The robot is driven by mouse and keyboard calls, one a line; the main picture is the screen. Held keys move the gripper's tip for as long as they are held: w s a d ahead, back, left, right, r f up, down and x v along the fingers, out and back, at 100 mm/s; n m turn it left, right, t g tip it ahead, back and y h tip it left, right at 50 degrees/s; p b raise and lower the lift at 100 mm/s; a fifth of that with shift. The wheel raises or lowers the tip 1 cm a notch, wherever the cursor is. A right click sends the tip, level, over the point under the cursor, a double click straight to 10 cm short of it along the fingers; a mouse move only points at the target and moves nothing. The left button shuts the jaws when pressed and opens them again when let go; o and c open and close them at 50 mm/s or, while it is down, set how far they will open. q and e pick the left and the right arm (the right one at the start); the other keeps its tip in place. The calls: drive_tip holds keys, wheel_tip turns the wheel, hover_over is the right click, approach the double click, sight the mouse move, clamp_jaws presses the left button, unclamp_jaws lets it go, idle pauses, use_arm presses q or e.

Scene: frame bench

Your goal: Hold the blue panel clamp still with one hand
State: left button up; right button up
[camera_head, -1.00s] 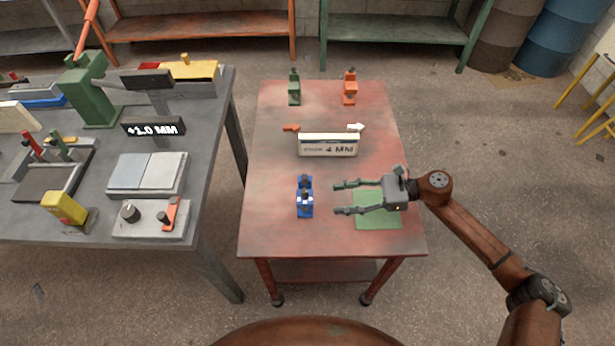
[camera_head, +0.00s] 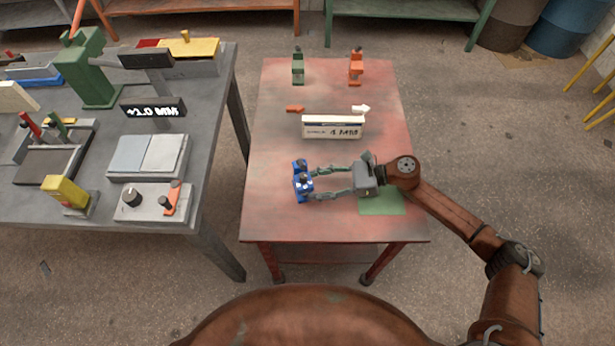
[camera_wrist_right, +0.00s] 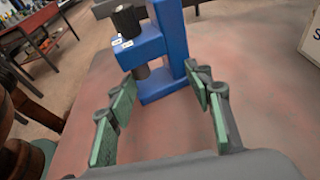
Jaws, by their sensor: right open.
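The blue panel clamp (camera_head: 302,181) stands on the red table, left of the green mat. In the right wrist view the clamp (camera_wrist_right: 163,48) shows its blue upright, a black knob on top and its foot on the table. My right gripper (camera_head: 316,183) comes in from the right with its fingertips at the clamp in the head view. The right wrist view shows the gripper (camera_wrist_right: 162,90) open, with its green-padded fingers apart and the clamp's foot just ahead, near the tips. Whether a finger touches the clamp cannot be told. My left gripper is not in view.
The red table (camera_head: 270,215) also holds a green clamp (camera_head: 298,68), an orange clamp (camera_head: 356,68), a white labelled block (camera_head: 333,127) and a green mat (camera_head: 382,203). A grey bench (camera_head: 200,205) with several tools stands to the left.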

drive_tip(key=shift+a+f, duration=0.2)
drive_tip(key=shift+a, duration=0.5)
drive_tip(key=c, duration=0.4)
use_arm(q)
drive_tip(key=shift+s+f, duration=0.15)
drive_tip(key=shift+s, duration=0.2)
use_arm(e)
clamp_jaws()
idle(1.1)
